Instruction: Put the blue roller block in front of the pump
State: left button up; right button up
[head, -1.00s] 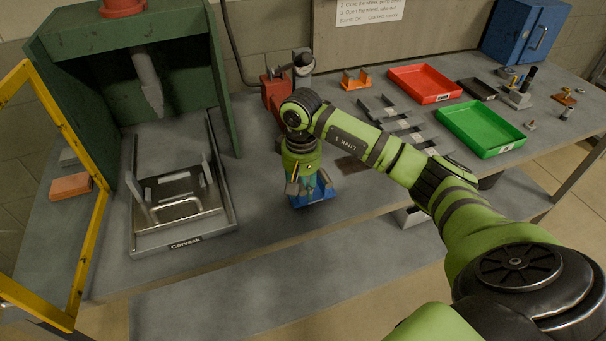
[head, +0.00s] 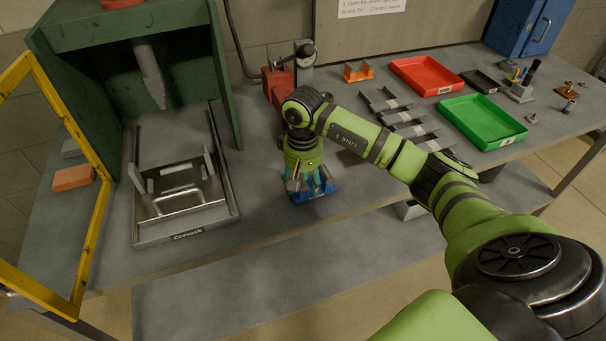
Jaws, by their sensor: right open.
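The blue roller block (head: 325,192) sits on the grey bench, near its front edge and left of the picture's middle. My right gripper (head: 306,186) points down over it, and the gripper and wrist hide part of the block. The gripper is open, with its fingers at the block; I cannot tell whether they touch it. The pump (head: 279,84), a red body with a grey gauge post, stands behind my wrist, and its lower part is partly hidden. The block lies in front of it. My left gripper is not in view.
A green press frame with a sliding tray (head: 185,236) and an open yellow door (head: 92,235) stands at left. An orange V-block (head: 357,72), grey racks, a red tray (head: 427,75) and a green tray (head: 482,122) lie to the right. Bare bench lies between press and block.

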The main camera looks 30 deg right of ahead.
aim_at(303, 179)
jog(key=shift+r, duration=0.35)
notch_tip(303, 179, up, 10)
jog(key=b, duration=0.3)
jog(key=shift+r, duration=0.8)
